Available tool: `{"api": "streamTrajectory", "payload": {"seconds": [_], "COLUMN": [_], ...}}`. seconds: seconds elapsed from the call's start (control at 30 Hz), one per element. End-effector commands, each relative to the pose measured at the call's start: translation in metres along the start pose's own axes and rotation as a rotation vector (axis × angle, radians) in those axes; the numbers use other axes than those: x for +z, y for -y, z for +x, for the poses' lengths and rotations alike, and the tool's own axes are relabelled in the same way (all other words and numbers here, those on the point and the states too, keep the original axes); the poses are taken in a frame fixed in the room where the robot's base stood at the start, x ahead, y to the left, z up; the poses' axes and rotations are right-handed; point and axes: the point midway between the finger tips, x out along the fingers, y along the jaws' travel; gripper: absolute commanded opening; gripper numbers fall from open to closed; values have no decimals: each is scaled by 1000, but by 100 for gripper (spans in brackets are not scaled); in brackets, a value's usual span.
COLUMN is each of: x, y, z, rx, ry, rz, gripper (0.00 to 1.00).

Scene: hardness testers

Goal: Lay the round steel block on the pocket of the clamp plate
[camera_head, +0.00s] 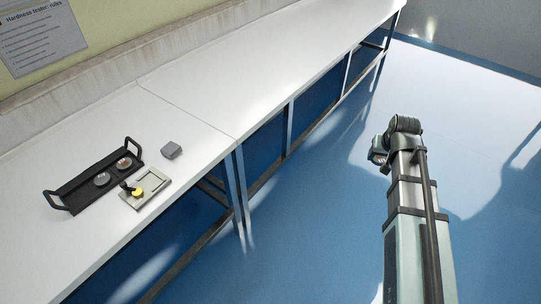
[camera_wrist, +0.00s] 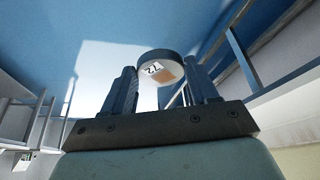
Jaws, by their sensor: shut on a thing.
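My gripper (camera_wrist: 161,72) is shut on a round steel block (camera_wrist: 152,57), seen in the wrist view between the two fingers. The block's face shows a white label with dark digits and a brown patch. In the head view my arm's end is at the right, over the blue floor and away from the bench; the held block cannot be made out there. The clamp plate (camera_head: 158,182) lies on the white bench at the left, a light metal plate with a squarish recess. A clamp with a yellow knob (camera_head: 138,192) sits on its left part.
A black two-handled tray (camera_head: 78,191) lies behind and left of the plate, holding a grey disc (camera_head: 102,179) and a brownish disc (camera_head: 124,163). A small grey block (camera_head: 171,150) stands behind the plate. The bench (camera_head: 230,85) is clear toward the far right.

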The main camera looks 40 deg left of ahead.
Motion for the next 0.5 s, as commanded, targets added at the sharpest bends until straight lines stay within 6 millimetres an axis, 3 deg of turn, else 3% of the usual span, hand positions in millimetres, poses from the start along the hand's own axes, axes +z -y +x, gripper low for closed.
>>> {"api": "streamTrajectory", "payload": {"seconds": [0.03,0.5], "x": [-2,3], "y": [19,173], "z": [-1,-13], "rx": [-11,-95], "ry": [-1,-2], "rz": [-26,-229], "gripper": [10,10]}}
